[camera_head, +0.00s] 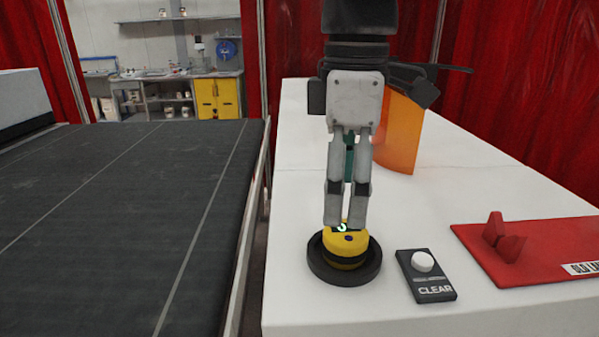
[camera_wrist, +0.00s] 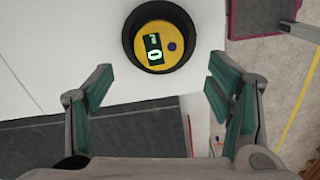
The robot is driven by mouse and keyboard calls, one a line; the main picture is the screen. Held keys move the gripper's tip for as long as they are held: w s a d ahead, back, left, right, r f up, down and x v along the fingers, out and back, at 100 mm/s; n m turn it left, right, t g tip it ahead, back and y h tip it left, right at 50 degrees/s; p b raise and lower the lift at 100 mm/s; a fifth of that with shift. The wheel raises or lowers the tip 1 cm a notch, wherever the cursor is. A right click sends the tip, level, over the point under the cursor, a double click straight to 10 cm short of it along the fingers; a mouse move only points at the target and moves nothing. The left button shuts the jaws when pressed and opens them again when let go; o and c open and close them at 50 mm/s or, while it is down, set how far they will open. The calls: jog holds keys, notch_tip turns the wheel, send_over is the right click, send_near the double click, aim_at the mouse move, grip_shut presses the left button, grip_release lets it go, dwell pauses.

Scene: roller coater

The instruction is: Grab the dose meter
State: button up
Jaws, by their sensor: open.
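The dose meter (camera_head: 346,245) is a round yellow device with a dark band and a small lit display. It sits in a black round base (camera_head: 371,271) on the white table. In the wrist view the dose meter (camera_wrist: 171,50) is at the top, slightly left of centre, inside its black ring. My gripper (camera_head: 347,220) is above the dose meter in the head view, its fingers pointing down. In the wrist view my gripper (camera_wrist: 159,88) is open and empty, with green-padded fingers wide apart. The dose meter lies beyond the fingertips there.
A black box marked CLEAR with a white button (camera_head: 422,262) is right of the base. A red plate (camera_head: 540,248) with a red clip lies further right. An orange curved panel (camera_head: 400,135) stands behind my gripper. A dark conveyor (camera_head: 120,220) is left of the white table (camera_head: 300,310).

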aim_at(343, 230)
jog(key=f, duration=0.7)
jog(key=shift+d+f, duration=0.2)
jog(key=c, duration=1.4)
jog(key=shift+r, duration=0.1)
